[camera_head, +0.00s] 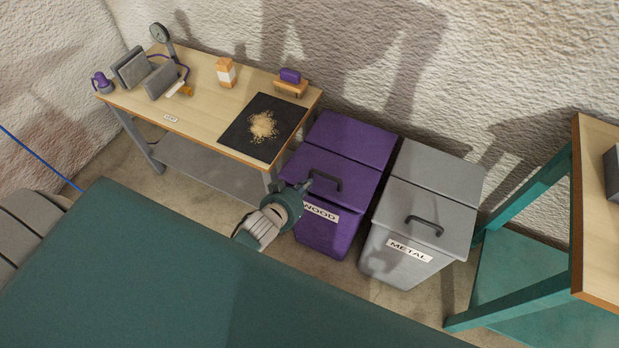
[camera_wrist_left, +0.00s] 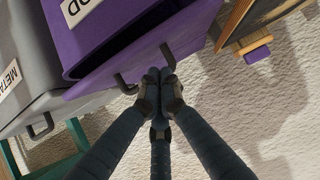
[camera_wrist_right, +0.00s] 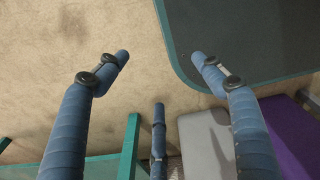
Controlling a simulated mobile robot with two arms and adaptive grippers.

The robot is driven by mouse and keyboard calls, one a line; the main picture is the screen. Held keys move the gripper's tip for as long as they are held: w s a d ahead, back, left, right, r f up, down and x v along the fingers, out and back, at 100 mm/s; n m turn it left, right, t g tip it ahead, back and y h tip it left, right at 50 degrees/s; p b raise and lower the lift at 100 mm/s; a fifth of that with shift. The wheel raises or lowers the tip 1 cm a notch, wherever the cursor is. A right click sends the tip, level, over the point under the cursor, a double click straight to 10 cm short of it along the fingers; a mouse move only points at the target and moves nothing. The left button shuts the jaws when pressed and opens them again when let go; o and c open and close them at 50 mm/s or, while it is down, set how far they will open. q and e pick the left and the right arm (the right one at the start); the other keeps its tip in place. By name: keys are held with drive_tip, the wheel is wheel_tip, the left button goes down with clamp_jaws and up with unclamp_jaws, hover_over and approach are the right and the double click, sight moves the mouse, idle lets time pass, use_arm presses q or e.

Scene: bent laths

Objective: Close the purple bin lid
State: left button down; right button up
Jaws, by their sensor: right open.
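The purple bin (camera_head: 322,237), labelled WOOD, stands below the wall beside the bench. My left gripper (camera_head: 306,185) is at the lid's front left, by the handle. In the left wrist view its fingertips (camera_wrist_left: 160,76) are together in front of the handle (camera_wrist_left: 124,85); contact is unclear. My right gripper (camera_wrist_right: 160,62) is open and empty above the floor, outside the head view.
The grey METAL bin (camera_head: 385,255) stands close on the right. A wooden-topped bench (camera_head: 205,110) with a black mat (camera_head: 245,145) stands on the left. A teal-legged table (camera_head: 600,255) is at the right. A large teal surface (camera_head: 150,280) fills the foreground.

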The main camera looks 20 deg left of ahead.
use_arm(q)
drive_tip(key=s+f+b, duration=0.1)
drive_tip(key=s+f, duration=0.2)
drive_tip(key=s, duration=0.3)
use_arm(e)
drive_tip(key=w+a+f+t+b, duration=0.1)
drive_tip(key=w+f+b, duration=0.1)
drive_tip(key=w+b, duration=0.55)
drive_tip(key=w+a+f+b, duration=0.1)
drive_tip(key=w+a+b, duration=0.1)
drive_tip(key=w+b, duration=0.5)
drive_tip(key=w+r+b, duration=0.5)
drive_tip(key=w+b, duration=0.1)
use_arm(q)
wheel_tip(320, 180, up, 7)
drive_tip(key=t+b, duration=0.5)
drive_tip(key=t, duration=0.5)
hover_over(321, 187)
drive_tip(key=w, duration=0.1)
drive_tip(key=shift+f+h, duration=0.2)
drive_tip(key=shift+h, duration=0.2)
drive_tip(key=f, duration=0.3)
drive_tip(key=shift+s+b, duration=0.3)
drive_tip(key=shift+s+f, duration=0.15)
drive_tip(key=shift+f, duration=0.25)
use_arm(e)
wheel_tip(321, 187, up, 13)
drive_tip(key=t, duration=0.1)
drive_tip(key=shift+s+t, duration=0.3)
drive_tip(key=shift+s, duration=0.1)
